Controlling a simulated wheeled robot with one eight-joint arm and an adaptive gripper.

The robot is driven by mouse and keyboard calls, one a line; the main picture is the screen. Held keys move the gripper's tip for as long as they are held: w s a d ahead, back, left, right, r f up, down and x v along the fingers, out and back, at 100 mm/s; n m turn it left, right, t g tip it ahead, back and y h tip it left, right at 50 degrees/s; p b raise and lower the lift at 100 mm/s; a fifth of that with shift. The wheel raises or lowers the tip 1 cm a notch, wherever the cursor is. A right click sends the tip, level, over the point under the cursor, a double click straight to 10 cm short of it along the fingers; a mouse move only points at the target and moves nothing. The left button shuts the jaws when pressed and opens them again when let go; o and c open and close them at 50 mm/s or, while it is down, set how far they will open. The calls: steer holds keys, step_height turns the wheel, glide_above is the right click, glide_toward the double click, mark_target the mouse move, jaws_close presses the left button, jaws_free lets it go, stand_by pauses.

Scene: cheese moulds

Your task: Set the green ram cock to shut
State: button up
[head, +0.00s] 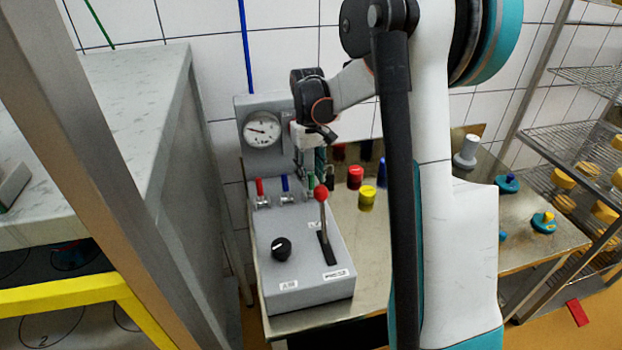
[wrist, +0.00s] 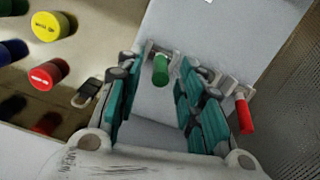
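The green ram cock (wrist: 161,70) has a short green handle on a metal fitting at the edge of the grey press box (head: 300,240). In the wrist view the handle lies between my two teal finger pads, near their tips, with a gap on both sides. In the head view the green handle (head: 309,181) is partly hidden below my gripper (head: 315,160). My gripper (wrist: 157,88) is open and holds nothing. The red cock (head: 260,187) and blue cock (head: 285,184) stand upright to its left. The red one (wrist: 245,115) also shows beyond my right finger.
The box carries a gauge (head: 262,130), a black knob (head: 281,248) and a red-topped lever (head: 321,193) close to the green cock. Red (head: 355,177) and yellow (head: 367,198) moulds stand on the metal table right of it. A stone counter (head: 150,130) is at left.

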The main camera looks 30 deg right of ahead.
step_height(320, 180, up, 10)
steer(key=w, duration=0.1)
steer(key=shift+f, duration=0.25)
steer(key=shift+d, duration=0.1)
